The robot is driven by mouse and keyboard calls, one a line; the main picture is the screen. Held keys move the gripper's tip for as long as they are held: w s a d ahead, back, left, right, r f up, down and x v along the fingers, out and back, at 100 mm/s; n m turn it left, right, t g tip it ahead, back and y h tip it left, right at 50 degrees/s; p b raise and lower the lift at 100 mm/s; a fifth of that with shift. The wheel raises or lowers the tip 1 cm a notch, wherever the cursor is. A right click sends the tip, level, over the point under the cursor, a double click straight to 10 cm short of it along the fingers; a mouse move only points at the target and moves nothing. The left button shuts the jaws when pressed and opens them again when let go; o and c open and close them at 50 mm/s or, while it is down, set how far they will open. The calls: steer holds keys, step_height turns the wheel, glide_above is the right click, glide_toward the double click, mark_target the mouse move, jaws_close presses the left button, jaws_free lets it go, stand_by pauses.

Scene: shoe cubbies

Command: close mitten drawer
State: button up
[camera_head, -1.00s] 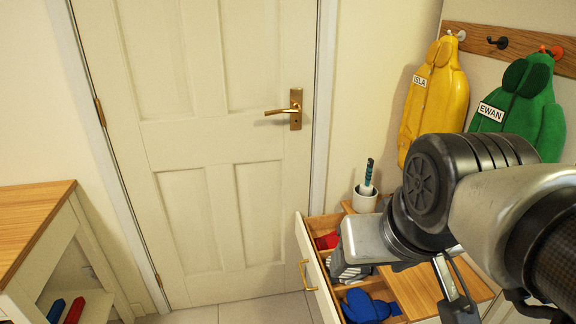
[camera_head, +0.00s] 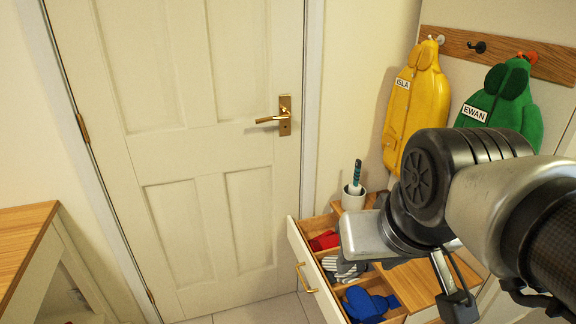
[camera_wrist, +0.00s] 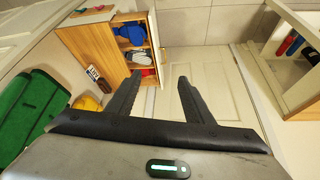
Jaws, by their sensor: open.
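The mitten drawer (camera_head: 315,272) stands pulled out from the wooden-topped cabinet (camera_head: 413,284) in the head view. It has a cream front and a brass handle (camera_head: 306,277). Inside lie red mittens (camera_head: 325,240), grey striped ones (camera_head: 345,269) and blue ones (camera_head: 367,304) in separate compartments. In the wrist view the drawer front (camera_wrist: 155,45) is seen edge-on, above my gripper (camera_wrist: 157,82) in the picture. My gripper is open, with nothing between its fingers, and looks apart from the drawer. My arm hides part of the cabinet in the head view.
A closed cream door (camera_head: 205,150) with a brass lever stands left of the drawer. A white pot (camera_head: 353,199) with a brush sits on the cabinet. Yellow (camera_head: 417,100) and green (camera_head: 510,103) coats hang above. Another wooden-topped unit (camera_head: 22,250) is at the left.

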steer(key=w+a+f+n+g, duration=0.1)
steer(key=w, duration=0.1)
steer(key=w+a+f+n+g, duration=0.1)
steer(key=w, duration=0.2)
steer(key=w+a+f+n+g+p, duration=0.1)
steer(key=w+f+n, duration=0.1)
steer(key=shift+w+a+f, duration=0.1)
steer(key=shift+w+a, duration=0.2)
jaws_close()
steer(key=w+a+f+n+g+h+p, duration=0.1)
steer(key=w+a+f+n, duration=0.1)
steer(key=w+f, duration=0.15)
steer(key=w+a+f+n+g, duration=0.1)
steer(key=w+a+f+n, duration=0.1)
steer(key=f, duration=0.3)
steer(key=n+t+h, duration=0.2)
steer(key=n+h, duration=0.6)
steer(key=n, duration=0.5)
glide_toward(331, 307)
steer(key=x, duration=0.5)
steer(key=shift+a+f, duration=0.1)
steer(key=shift+a, duration=0.1)
steer(key=shift+w+d, duration=0.1)
steer(key=shift+d, duration=0.25)
